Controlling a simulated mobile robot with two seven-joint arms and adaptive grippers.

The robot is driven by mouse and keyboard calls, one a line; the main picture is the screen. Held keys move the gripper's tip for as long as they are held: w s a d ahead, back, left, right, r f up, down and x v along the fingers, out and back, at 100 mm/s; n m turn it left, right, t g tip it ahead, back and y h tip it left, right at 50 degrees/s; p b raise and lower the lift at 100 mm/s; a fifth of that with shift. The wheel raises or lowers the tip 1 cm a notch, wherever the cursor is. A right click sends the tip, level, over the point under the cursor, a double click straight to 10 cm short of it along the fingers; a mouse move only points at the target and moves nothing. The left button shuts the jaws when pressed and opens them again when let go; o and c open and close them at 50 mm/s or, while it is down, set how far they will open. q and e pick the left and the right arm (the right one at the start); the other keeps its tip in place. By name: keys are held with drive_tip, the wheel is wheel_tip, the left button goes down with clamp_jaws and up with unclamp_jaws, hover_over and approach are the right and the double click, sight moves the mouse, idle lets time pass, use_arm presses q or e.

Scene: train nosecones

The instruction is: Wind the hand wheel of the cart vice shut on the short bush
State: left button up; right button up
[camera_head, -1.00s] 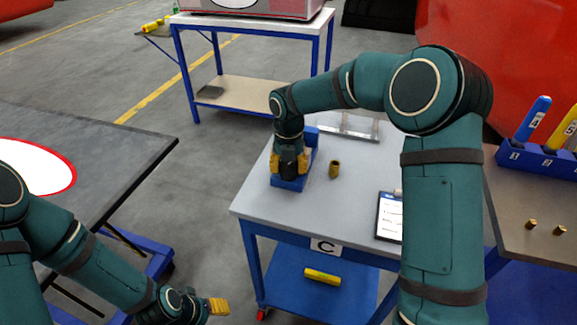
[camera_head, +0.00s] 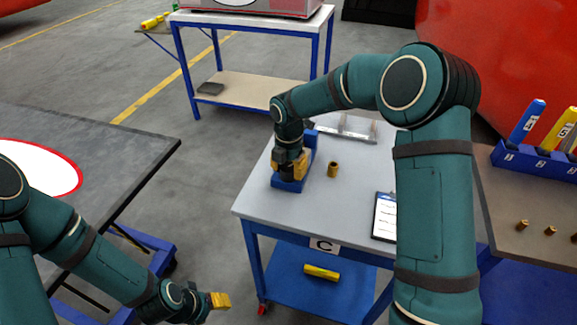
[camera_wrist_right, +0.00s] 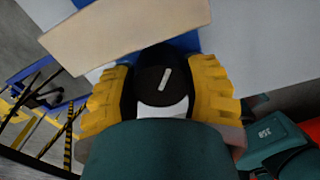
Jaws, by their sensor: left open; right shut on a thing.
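The blue cart vice (camera_head: 290,184) sits on the grey top of cart C. My right gripper (camera_head: 291,168) points down over it and hides most of it. In the right wrist view, the yellow fingers of my right gripper (camera_wrist_right: 160,92) are shut on the two sides of the black hand wheel (camera_wrist_right: 150,80), which carries a pale mark. A brass bush (camera_head: 333,170) stands upright on the cart top, right of the vice and apart from it. Whether anything sits between the vice jaws is hidden. My left gripper (camera_head: 220,301) is open and empty, low at the left of the cart.
A clipboard (camera_head: 386,216) lies on the cart's right side. A yellow bar (camera_head: 322,272) lies on its lower shelf. A dark table (camera_head: 110,150) is at the left. A side bench (camera_head: 515,205) at the right bears small brass pieces and a blue rack (camera_head: 535,158).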

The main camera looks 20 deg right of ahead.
sight(289, 166)
idle(0.5)
drive_tip(key=o, duration=1.2)
wheel_tip(289, 166, up, 12)
